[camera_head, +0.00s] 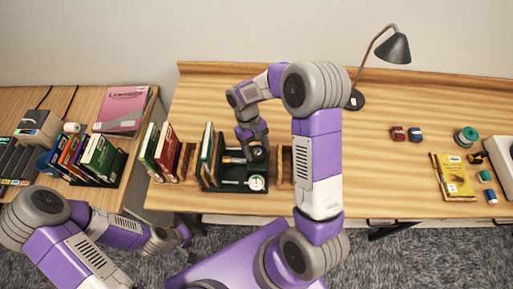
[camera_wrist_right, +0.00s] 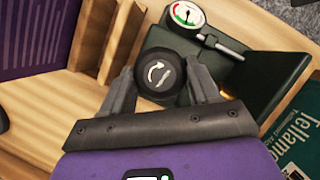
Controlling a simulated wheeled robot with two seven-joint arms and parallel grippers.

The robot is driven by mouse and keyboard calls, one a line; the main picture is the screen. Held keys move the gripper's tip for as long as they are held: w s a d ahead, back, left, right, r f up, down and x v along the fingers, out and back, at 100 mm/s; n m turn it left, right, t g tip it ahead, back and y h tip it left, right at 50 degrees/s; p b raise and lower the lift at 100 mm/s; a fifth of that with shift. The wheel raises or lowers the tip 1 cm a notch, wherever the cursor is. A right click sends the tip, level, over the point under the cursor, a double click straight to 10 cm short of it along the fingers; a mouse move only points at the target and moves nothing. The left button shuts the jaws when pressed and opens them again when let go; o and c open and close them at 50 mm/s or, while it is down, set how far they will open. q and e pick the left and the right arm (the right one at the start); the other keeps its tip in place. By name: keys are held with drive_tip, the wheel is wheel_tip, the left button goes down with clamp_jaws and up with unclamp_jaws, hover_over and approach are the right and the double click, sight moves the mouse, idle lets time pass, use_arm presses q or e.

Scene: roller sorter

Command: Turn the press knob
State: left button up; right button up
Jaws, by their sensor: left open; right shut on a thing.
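The press knob (camera_wrist_right: 158,74) is a round black knob with a white curved arrow on its face, seen in the right wrist view. It sits on the dark green press (camera_wrist_right: 262,68), which also shows in the head view (camera_head: 236,205). A round gauge (camera_wrist_right: 186,15) with a white face stands on the press. My right gripper (camera_wrist_right: 160,83) is shut on the knob, one finger on each side. In the head view my right gripper (camera_head: 256,153) is over the press and hides most of the knob. My left gripper (camera_head: 183,237) is open and empty, in front of the table's front edge.
Upright books (camera_head: 167,150) and wooden blocks stand close left of the press. A green book (camera_wrist_right: 298,130) is near the gripper in the wrist view. A lamp (camera_head: 395,48) stands at the back. A yellow book (camera_head: 452,176) and small items lie at right. The table between is clear.

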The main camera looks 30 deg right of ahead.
drive_tip(key=o, duration=1)
drive_tip(key=shift+o, duration=0.2)
drive_tip(key=shift+r, duration=0.1)
drive_tip(key=v, duration=0.7)
drive_tip(key=shift+r, duration=0.25)
drive_tip(key=shift+w, duration=0.1)
